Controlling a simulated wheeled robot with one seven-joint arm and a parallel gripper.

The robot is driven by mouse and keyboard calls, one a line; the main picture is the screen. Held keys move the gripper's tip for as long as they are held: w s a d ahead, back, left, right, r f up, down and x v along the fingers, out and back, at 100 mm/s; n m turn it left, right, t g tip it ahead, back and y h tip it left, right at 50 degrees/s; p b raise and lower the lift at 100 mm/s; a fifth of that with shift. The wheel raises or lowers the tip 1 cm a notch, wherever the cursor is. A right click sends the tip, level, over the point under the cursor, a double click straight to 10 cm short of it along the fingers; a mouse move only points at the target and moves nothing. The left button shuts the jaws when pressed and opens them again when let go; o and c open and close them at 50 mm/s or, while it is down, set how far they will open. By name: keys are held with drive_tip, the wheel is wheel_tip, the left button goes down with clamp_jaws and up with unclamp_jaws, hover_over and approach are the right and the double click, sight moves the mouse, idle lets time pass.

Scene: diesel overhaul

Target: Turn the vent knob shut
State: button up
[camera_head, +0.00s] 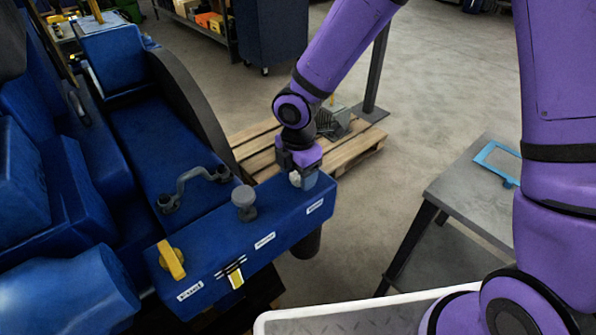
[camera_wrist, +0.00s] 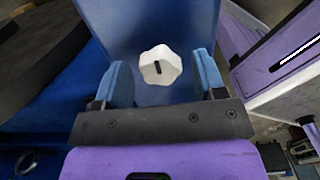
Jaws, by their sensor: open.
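The vent knob is a white lobed knob (camera_wrist: 160,65) with a short dark mark on its face, standing on a blue surface in the wrist view. In the head view a small bit of the white knob (camera_head: 295,179) shows at the right end of the blue engine panel (camera_head: 215,247). My gripper (camera_head: 303,180) is over that end, pointing down. In the wrist view my open gripper (camera_wrist: 164,75) has one blue finger pad on each side of the knob, with a visible gap on both sides. Most of the knob is hidden by my gripper in the head view.
On the same panel are a grey round knob (camera_head: 244,199), a yellow handle (camera_head: 171,259) and a yellow-tipped lever (camera_head: 235,276). A grey curved pipe (camera_head: 192,184) lies behind them. A wooden pallet (camera_head: 352,152) and a grey table (camera_head: 455,193) stand to the right.

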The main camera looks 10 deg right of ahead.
drive_tip(key=c, duration=0.9)
drive_tip(key=shift+m, duration=0.4)
drive_tip(key=m, duration=0.3)
drive_tip(key=shift+m, duration=0.3)
drive_tip(key=m, duration=0.4)
drive_tip(key=shift+m, duration=0.3)
drive_tip(key=m, duration=0.8)
drive_tip(key=shift+m, duration=0.6)
